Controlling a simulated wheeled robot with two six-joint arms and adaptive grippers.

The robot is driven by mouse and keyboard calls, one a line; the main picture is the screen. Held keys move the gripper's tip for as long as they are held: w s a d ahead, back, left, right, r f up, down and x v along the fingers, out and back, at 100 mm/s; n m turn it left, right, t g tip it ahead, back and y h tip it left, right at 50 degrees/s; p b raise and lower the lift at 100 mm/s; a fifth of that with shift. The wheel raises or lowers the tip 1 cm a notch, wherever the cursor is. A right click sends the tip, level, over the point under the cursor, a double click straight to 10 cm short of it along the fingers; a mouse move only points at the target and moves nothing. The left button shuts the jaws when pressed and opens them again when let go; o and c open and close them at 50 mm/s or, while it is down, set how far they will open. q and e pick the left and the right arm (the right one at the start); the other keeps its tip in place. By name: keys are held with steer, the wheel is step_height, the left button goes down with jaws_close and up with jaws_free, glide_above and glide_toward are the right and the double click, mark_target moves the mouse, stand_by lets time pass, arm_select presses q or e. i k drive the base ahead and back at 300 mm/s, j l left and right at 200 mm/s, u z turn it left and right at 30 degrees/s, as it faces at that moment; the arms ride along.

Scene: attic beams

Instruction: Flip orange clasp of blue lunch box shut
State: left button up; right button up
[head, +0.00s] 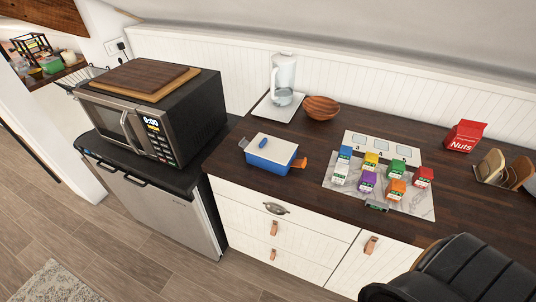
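The blue lunch box (268,162) sits on the dark wooden counter, near its left front corner. It has a white lid (279,150) with a small blue piece (262,143) on top, and the lid lies on the box. The orange clasp (300,163) is at the right end of the box and sticks outward, away from the lid. A greyish clasp (243,143) shows at the left end; its exact position is too small to tell. Neither of my grippers is in view.
A microwave (150,115) with a wooden board on top stands left. A kettle (284,75) and wooden bowl (322,107) are behind the box. Right of it, several small cartons stand on a marble board (415,208). A black padded object (450,270) fills the lower right.

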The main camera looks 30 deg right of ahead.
mark_target(297, 162)
steer(key=z, duration=0.85)
steer(key=i+l+u, duration=0.2)
steer(key=i+l, duration=0.15)
steer(key=i, duration=0.05)
